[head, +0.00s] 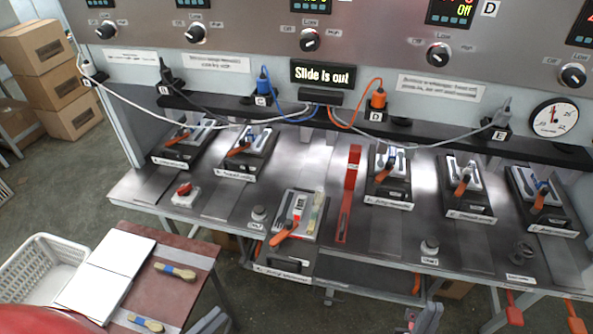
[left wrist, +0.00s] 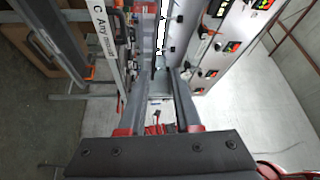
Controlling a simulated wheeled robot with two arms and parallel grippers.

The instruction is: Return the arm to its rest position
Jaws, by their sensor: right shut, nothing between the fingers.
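My left gripper (head: 210,322) shows only in part at the bottom edge of the head view, beside the small side table. In the left wrist view its two grey fingers (left wrist: 160,82) stand apart with nothing seen between them. My right gripper (head: 426,318) is at the bottom edge of the head view, in front of the bench, shut and empty. Both are low and clear of the presses. The middle press (head: 298,228), with an orange handle, is drawn forward of the others. A pale wooden piece (head: 317,213) lies along its right side.
Several other presses (head: 389,180) line the metal bench (head: 222,205). A sign (head: 323,74) reads "Slide is out". A white basket (head: 45,262) and cardboard boxes (head: 60,80) stand left.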

